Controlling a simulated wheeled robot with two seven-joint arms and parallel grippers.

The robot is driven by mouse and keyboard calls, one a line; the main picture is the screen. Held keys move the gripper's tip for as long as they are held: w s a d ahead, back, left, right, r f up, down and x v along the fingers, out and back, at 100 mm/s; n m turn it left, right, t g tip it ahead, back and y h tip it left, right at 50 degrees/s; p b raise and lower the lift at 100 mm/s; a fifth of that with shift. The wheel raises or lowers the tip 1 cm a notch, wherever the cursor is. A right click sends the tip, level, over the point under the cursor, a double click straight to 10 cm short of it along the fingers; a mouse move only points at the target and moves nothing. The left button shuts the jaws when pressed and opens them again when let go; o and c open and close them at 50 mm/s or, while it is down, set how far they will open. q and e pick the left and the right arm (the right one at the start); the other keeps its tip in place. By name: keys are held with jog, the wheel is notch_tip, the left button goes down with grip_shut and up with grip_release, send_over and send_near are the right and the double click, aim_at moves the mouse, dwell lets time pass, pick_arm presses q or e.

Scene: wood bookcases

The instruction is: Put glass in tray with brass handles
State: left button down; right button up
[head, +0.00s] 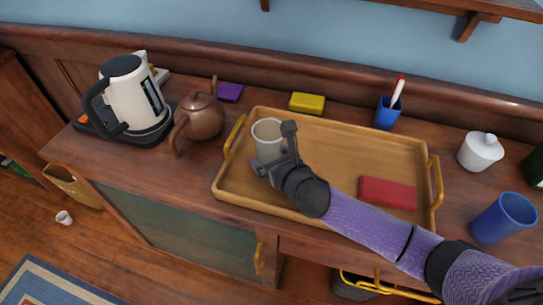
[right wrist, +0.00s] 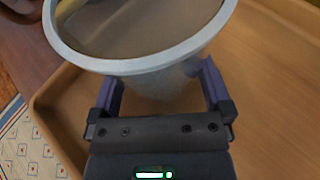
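The tray with brass handles (head: 340,155) is a wooden tray on the sideboard top. The glass (head: 267,131) is a grey, see-through cup, upright over the tray's left end. My right gripper (head: 272,163) reaches in from the right and has its fingers at the glass. In the right wrist view the glass (right wrist: 140,62) fills the top, with a finger of the gripper (right wrist: 160,90) on each side of its lower wall. Whether the glass base touches the tray floor is hidden. My left gripper is not in view.
A red block (head: 388,193) lies in the tray's right part. A brown teapot (head: 201,118) and a kettle (head: 135,95) stand left of the tray. A yellow block (head: 307,103) and a blue pen cup (head: 387,115) stand behind it. A blue cup (head: 503,218) and a white jar (head: 480,152) are right.

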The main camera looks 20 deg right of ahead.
jog(key=shift+r, duration=0.25)
jog(key=p+v, duration=0.4)
jog(key=v, duration=0.7)
jog(key=shift+s, duration=0.3)
jog(key=shift+s+r, duration=0.1)
jog(key=shift+s, duration=0.1)
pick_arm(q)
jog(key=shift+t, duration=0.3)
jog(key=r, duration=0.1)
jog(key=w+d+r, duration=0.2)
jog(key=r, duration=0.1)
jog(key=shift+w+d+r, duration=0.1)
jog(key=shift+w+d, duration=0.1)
pick_arm(e)
jog(key=shift+d, duration=0.1)
